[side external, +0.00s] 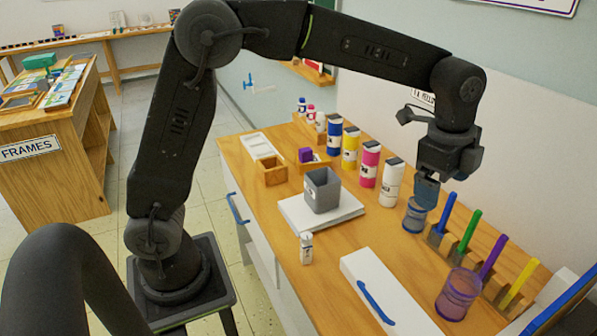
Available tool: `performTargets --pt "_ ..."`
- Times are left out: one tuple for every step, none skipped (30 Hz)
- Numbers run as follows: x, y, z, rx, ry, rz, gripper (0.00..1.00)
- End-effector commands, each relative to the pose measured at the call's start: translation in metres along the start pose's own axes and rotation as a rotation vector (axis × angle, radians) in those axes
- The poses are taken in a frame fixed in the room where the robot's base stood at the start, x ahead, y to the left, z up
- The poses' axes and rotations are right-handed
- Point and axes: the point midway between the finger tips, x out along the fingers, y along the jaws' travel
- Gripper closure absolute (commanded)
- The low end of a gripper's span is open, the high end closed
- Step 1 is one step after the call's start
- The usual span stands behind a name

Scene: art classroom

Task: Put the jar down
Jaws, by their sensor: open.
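A small clear blue-tinted jar (413,217) stands upright on the wooden counter, in front of the row of coloured markers. My gripper (426,192) is just above and slightly right of it, pointing down. The jaws are open, and the fingertips are close to the jar's rim. I cannot tell whether they touch the rim. A second jar (458,297), clear and purple-tinted, stands on the counter nearer the front right.
Blue, green, purple and yellow markers stand in wooden blocks (466,252) behind the jars. Paint bottles (369,165) line the wall side. A grey cup (322,190) stands on a white board (296,212). A white box with a blue handle (385,292) lies in front.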

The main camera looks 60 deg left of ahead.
Motion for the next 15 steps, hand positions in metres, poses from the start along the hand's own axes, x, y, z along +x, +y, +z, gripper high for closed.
performTargets --pt "-0.019 0.011 0.017 -0.096 0.012 -0.029 0.08" --pt "-0.028 0.019 0.026 -0.157 0.017 -0.042 0.08" --pt "-0.038 0.029 0.038 -0.238 0.027 -0.061 0.08" --pt "-0.045 0.037 0.047 -0.299 0.036 -0.076 0.08" --pt "-0.051 0.045 0.056 -0.359 0.043 -0.088 0.08" --pt "-0.059 0.057 0.067 -0.439 0.056 -0.107 0.08" --pt "-0.063 0.067 0.075 -0.501 0.065 -0.119 0.08" --pt "-0.068 0.076 0.083 -0.560 0.075 -0.132 0.08" --pt "-0.072 0.089 0.094 -0.641 0.090 -0.150 0.08" --pt "-0.074 0.100 0.101 -0.700 0.101 -0.161 0.08" --pt "-0.075 0.110 0.109 -0.761 0.113 -0.173 0.08" --pt "-0.077 0.123 0.118 -0.840 0.131 -0.189 0.08" --pt "-0.076 0.134 0.124 -0.896 0.143 -0.199 0.08" --pt "-0.076 0.143 0.130 -0.953 0.157 -0.211 0.08" --pt "-0.074 0.155 0.137 -1.023 0.175 -0.223 0.08"
